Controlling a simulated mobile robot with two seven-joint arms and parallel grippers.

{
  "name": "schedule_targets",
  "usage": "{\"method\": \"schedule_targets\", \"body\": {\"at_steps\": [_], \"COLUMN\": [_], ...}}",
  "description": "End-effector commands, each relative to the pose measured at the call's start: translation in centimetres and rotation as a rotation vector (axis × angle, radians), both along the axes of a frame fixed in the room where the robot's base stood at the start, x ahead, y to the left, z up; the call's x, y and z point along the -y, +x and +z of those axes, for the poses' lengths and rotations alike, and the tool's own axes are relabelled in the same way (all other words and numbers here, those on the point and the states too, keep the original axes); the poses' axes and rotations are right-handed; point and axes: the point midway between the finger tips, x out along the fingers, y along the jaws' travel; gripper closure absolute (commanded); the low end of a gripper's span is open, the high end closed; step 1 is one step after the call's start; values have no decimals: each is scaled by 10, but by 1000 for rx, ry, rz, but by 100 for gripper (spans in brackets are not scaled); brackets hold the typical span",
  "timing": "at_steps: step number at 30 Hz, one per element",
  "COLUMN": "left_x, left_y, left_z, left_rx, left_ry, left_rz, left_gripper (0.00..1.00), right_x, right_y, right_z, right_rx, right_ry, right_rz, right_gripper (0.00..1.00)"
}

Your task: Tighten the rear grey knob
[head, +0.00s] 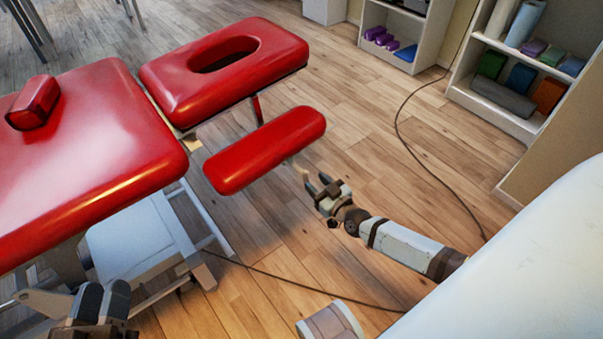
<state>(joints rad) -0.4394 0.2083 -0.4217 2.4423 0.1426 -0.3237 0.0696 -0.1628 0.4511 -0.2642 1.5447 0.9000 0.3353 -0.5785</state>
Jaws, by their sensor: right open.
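No grey knob can be made out clearly in the head view. The red treatment table (95,140) fills the left side, with a red headrest (265,75) that has an oval hole. A separate red arm pad (262,150) sits lower, beside the headrest.
A red bolster (34,104) lies on the table. A dark cable (405,140) runs across the wooden floor (370,110). Shelves (520,125) with rolled mats and blocks stand at the upper right. A white surface (530,260) fills the lower right.

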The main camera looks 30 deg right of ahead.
Motion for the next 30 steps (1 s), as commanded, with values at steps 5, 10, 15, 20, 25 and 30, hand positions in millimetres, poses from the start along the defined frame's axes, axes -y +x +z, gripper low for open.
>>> {"method": "schedule_targets", "body": {"at_steps": [5,10,15,20,25,30], "left_x": [1,2,3,3,3,3], "left_y": [1,1,0,0,0,0], "left_z": [-21,-32,-36,-37,-37,-37], "left_rx": [-47,-83,-98,-102,-102,-102], "left_ry": [28,47,54,56,56,56], "left_rz": [-16,-29,-36,-37,-37,-37], "left_gripper": [65,65,65,65,65,65], "right_x": [-3,-5,-6,-6,-6,-6], "right_y": [38,61,71,72,72,71], "right_z": [-3,-2,-1,0,0,0], "right_rx": [3,1,0,-1,-1,-1], "right_ry": [0,0,1,0,0,0], "right_rz": [0,0,1,1,1,1], "right_gripper": [57,57,57,57,68,100]}}
